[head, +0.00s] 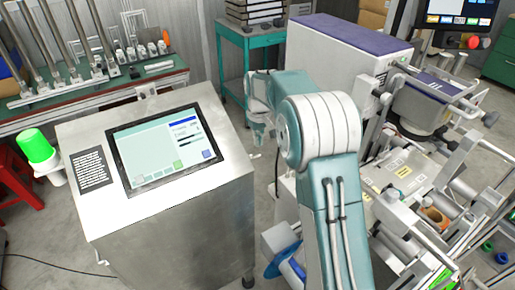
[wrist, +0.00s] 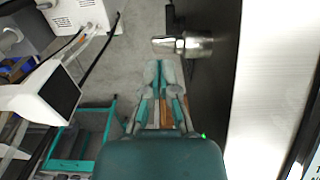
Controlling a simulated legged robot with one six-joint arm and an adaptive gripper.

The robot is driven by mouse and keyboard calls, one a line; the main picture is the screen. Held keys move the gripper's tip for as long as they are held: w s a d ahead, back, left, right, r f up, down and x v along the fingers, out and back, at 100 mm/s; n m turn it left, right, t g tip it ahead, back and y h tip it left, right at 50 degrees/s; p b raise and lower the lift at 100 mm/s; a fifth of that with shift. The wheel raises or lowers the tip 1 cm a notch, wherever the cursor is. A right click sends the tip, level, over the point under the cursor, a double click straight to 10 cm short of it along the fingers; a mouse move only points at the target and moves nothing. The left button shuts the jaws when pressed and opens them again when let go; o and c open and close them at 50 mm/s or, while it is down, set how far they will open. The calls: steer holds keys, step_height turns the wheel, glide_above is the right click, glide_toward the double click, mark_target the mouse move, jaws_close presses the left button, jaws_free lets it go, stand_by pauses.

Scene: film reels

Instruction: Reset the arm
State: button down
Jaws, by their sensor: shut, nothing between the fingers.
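My teal and white arm rises from the bottom of the head view and bends over at a large rounded joint. My gripper (head: 258,138) hangs beyond it, between the steel console and the machine on the right. In the wrist view my gripper (wrist: 161,68) points away from the camera with its fingers close together. It is shut and empty, and nothing is seen held in it. Part of the wrist is hidden behind the arm's big joint in the head view.
A steel console (head: 165,215) with a lit touchscreen (head: 162,148) stands close at left. A reel machine (head: 410,185) stands at right. A teal shelf cart (head: 250,52) is behind. A shiny metal cylinder (wrist: 185,45) shows near the fingertips in the wrist view.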

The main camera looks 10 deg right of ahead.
steer(key=s+r+t, duration=0.1)
steer(key=s+r, duration=0.3)
steer(key=r, duration=0.3)
steer(key=s+r+t, duration=0.1)
steer(key=s+r, duration=0.3)
steer(key=r, duration=0.4)
steer(key=s+f+m+t, duration=0.2)
steer(key=s+m+t, duration=0.1)
steer(key=s, duration=2.4)
steer(key=shift+s+a+f+m+t, duration=0.2)
steer(key=shift+s+a+m+t, duration=0.1)
steer(key=shift+s, duration=0.1)
